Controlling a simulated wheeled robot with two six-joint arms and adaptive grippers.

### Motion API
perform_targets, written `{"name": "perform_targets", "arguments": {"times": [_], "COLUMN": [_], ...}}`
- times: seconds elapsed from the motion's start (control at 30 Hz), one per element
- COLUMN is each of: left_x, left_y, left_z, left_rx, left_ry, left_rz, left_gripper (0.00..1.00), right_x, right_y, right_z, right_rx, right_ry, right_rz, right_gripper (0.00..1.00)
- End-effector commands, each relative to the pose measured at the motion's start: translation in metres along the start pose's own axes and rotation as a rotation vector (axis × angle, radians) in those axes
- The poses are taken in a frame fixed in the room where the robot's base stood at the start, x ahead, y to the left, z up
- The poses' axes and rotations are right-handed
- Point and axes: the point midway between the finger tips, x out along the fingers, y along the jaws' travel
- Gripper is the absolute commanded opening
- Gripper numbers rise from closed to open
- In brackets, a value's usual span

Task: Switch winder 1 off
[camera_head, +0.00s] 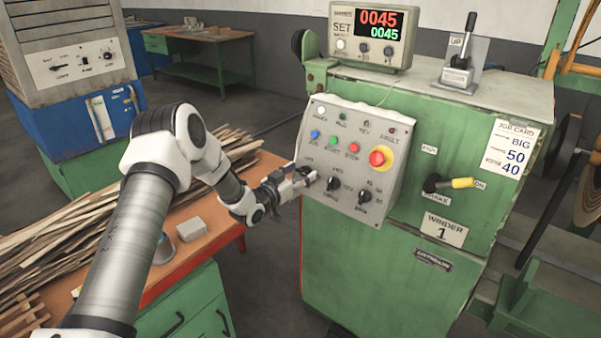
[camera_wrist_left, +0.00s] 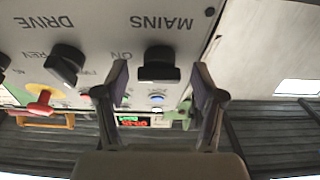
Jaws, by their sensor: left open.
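Winder 1 (camera_head: 420,250) is a green cabinet with a sloped grey control panel (camera_head: 325,216) on its left side. In the left wrist view, which is upside down, the black MAINS knob (camera_wrist_left: 160,62) shows under its label, with ON printed beside it. My left gripper (camera_head: 303,178) is at the panel's left edge in the head view and partly hides the MAINS knob there. In the wrist view the open fingers of my left gripper (camera_wrist_left: 160,78) stand on either side of the knob; contact cannot be told. My right gripper is out of view.
The DRIVE knob (camera_head: 333,184) and another black knob (camera_head: 364,196) sit right of the gripper. A red stop button (camera_head: 380,157) is above them. A bench with wooden strips (camera_head: 60,240) lies under my left arm.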

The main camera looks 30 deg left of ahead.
Motion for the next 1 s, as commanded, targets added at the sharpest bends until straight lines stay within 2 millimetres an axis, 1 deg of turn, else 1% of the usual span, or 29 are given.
{"name": "perform_targets", "arguments": {"times": [0.17,0.2,0.27,0.3,0.37,0.77,1.0], "left_x": [0.001,0.001,0.001,0.001,0.001,0.001,0.001], "left_y": [0.000,0.000,0.000,0.000,0.000,0.000,0.001], "left_z": [0.000,0.000,0.000,0.000,0.000,0.001,0.002], "left_rx": [-0.001,-0.001,-0.001,-0.001,-0.001,-0.027,-0.131], "left_ry": [-0.001,-0.001,-0.001,-0.001,-0.001,0.000,0.001], "left_rz": [0.000,0.000,0.000,0.000,0.000,-0.012,-0.053], "left_gripper": [0.69,0.65,0.44,0.30,0.09,0.08,0.08], "right_x": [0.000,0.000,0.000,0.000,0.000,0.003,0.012], "right_y": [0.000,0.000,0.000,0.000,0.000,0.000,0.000], "right_z": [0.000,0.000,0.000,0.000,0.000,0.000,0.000], "right_rx": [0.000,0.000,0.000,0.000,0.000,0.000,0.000], "right_ry": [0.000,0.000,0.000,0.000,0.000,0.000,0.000], "right_rz": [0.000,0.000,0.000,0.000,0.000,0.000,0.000], "right_gripper": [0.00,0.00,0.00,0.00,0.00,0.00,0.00]}}
